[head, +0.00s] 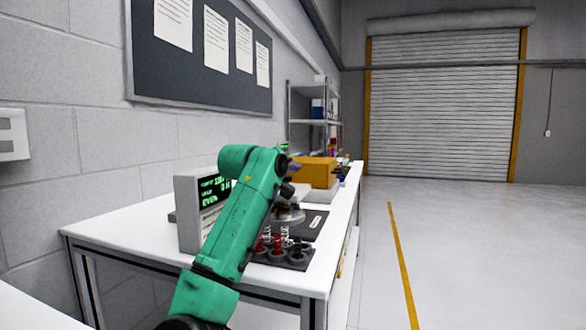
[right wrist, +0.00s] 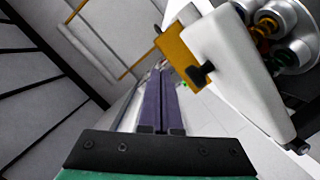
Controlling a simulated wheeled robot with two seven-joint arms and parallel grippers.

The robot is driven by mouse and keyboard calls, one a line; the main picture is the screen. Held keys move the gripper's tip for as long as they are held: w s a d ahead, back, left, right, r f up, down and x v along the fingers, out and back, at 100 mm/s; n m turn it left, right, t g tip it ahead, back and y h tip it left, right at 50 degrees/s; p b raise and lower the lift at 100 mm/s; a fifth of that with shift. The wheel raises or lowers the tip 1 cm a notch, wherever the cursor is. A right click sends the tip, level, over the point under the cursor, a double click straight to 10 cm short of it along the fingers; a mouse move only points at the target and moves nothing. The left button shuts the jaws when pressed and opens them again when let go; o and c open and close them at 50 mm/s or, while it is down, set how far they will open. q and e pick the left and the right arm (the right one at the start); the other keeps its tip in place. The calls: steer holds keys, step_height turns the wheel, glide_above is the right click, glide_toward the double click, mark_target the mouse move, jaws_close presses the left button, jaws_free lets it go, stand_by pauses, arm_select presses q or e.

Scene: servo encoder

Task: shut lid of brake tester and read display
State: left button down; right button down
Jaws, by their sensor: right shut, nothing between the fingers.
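The display unit is a grey box on the bench with a dark screen (head: 214,190) showing green text, partly legible, in the head view. My right arm crosses in front of its right part. My right gripper (head: 294,167) is above the bench, mostly hidden by its own arm. In the right wrist view its purple fingers (right wrist: 160,100) are together with nothing between them. A pale slab with a black knob (right wrist: 240,75), which looks like the tester's lid, stands to the right of the fingers, apart from them. Whether it is open is unclear. My left gripper is out of view.
A dark tray (head: 298,262) with several small metal and red parts lies at the bench's front. An orange box (head: 314,170) stands farther back, before a shelf rack (head: 313,122). The floor right of the bench (head: 460,250) is clear.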

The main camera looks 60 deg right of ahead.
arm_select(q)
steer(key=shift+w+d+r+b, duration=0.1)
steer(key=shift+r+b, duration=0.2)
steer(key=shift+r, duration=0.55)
arm_select(e)
steer(key=s+a+r, duration=0.1)
steer(key=a+r, duration=0.1)
steer(key=a, duration=1.2)
steer(key=shift+s+a+r, duration=0.15)
steer(key=shift+s+r, duration=0.1)
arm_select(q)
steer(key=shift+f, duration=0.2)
